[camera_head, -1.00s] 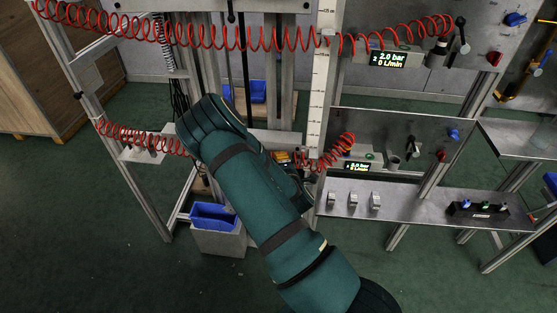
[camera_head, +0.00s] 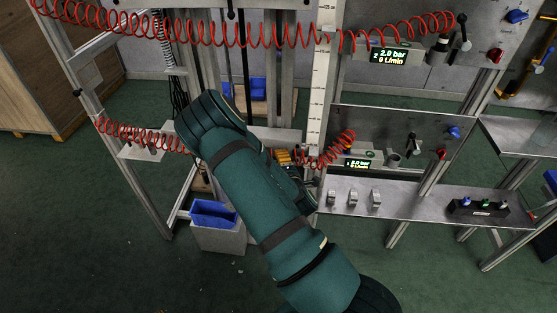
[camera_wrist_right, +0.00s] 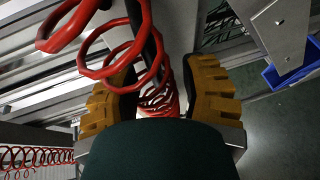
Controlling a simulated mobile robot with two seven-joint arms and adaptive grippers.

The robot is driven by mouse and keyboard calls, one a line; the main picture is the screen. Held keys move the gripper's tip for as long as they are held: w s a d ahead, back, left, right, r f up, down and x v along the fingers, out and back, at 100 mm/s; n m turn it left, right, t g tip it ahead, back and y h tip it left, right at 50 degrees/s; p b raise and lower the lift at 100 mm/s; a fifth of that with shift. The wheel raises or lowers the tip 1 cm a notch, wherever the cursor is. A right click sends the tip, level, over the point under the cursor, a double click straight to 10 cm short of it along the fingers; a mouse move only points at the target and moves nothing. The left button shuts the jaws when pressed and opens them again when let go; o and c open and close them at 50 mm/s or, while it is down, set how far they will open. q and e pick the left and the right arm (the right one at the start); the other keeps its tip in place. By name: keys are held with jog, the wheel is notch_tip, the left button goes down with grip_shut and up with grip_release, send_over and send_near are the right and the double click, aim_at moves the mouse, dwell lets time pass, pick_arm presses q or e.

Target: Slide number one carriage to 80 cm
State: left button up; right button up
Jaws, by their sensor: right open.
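My right gripper (camera_head: 283,157) shows as small orange pads behind my sleeved arm, in front of the lower crossbar of the frame. In the right wrist view its two orange fingers (camera_wrist_right: 158,88) stand apart, and it is open. A red coiled hose (camera_wrist_right: 148,50) and a dark rod behind it pass through the space between the fingers. I cannot tell if they touch the fingers. The white vertical scale (camera_head: 319,95) stands just right of the gripper, its numbers too small to read. No carriage marked one is readable; my arm hides part of the frame. My left gripper is out of view.
Red coils hang across the top (camera_head: 250,38) and at the lower left (camera_head: 140,134). A lower display (camera_head: 358,163) and an upper display (camera_head: 392,57) are on the right panels. A steel shelf (camera_head: 420,203) holds small blocks. A blue-lined bin (camera_head: 218,240) stands on the floor.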

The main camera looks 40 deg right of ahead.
jog(key=v, duration=0.5)
jog(key=shift+s+a, duration=0.1)
jog(key=shift+s, duration=0.1)
dwell(0.3)
jog(key=s+a+f+m+g+y, duration=0.35)
jog(key=a+f+m+g, duration=0.35)
jog(key=a+f, duration=0.4)
jog(key=s+a+m+g+y, duration=0.2)
jog(key=a+m+y, duration=0.1)
jog(key=a, duration=0.7)
jog(key=s+a+m+g+y, duration=0.3)
jog(key=a+y, duration=0.1)
jog(key=a, duration=0.6)
jog(key=shift+s+a+f, duration=0.2)
jog(key=shift+a+f, duration=0.1)
jog(key=shift+f, duration=0.15)
